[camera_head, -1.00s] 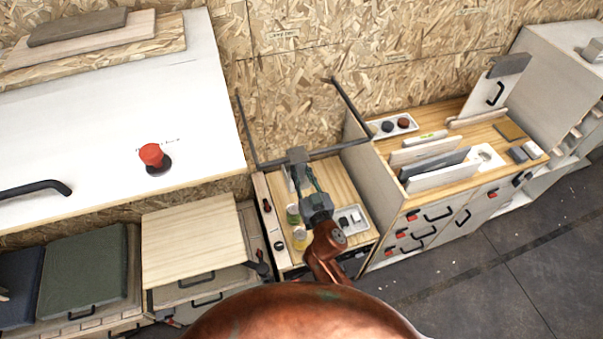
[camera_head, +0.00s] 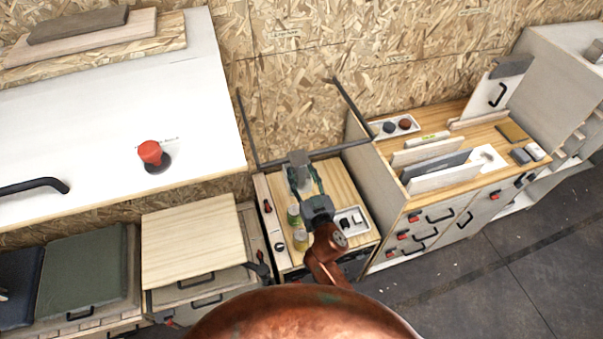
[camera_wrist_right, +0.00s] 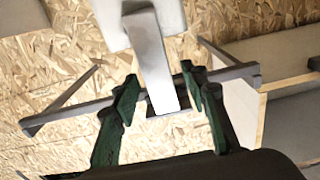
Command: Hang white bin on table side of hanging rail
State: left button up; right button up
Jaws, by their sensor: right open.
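The hanging rail (camera_head: 330,152) is a dark bar with two side arms against the chipboard wall, between the white worktop and the wooden cabinet. A small pale bin (camera_head: 300,180) with a grey top is at the rail; I take it for the white bin. My right gripper (camera_head: 304,186) is open, its green fingers on either side of the bin. In the right wrist view, a pale narrow part (camera_wrist_right: 152,65) lies between the spread fingers (camera_wrist_right: 160,95) and crosses in front of the rail (camera_wrist_right: 70,117). Whether the bin is hooked on is hidden. My left gripper is out of view.
Below the rail, a wooden surface holds jars (camera_head: 300,240) and a white tray (camera_head: 350,221). The cabinet (camera_head: 362,160) borders it on the right. The white worktop (camera_head: 90,120) with a red knob (camera_head: 150,152) stands left.

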jog(key=v, duration=1.2)
jog(key=d+f+g+h+b, duration=0.1)
jog(key=d+f+g, duration=0.1)
jog(key=f, duration=1.1)
jog(key=d+f+g+h+b, duration=0.1)
jog(key=d+f+g, duration=0.1)
jog(key=f, duration=1)
jog(key=s+d+f+g+h+b, duration=0.15)
jog(key=s+d+f, duration=0.35)
jog(key=f, duration=0.7)
jog(key=s+d+f+g+b, duration=0.1)
jog(key=s+d+f+g, duration=0.35)
jog(key=f, duration=0.75)
jog(key=s+d+f+g+h+b, duration=0.1)
jog(key=s+d+f, duration=0.5)
jog(key=f, duration=0.5)
jog(key=s+d+f+g, duration=0.1)
jog(key=s+d+f, duration=0.2)
jog(key=s, duration=0.7)
jog(key=s+d+f+m+g+h+b, duration=0.1)
jog(key=s+d+f, duration=0.3)
jog(key=s+f, duration=0.4)
jog(key=s+d+f+m+g+b, duration=0.1)
jog(key=s+d+f+g, duration=0.2)
jog(key=s, duration=1)
notch_tip(320, 180, down, 3)
jog(key=shift+d+r, duration=0.15)
jog(key=shift+d, duration=0.2)
jog(key=shift+w, duration=0.1)
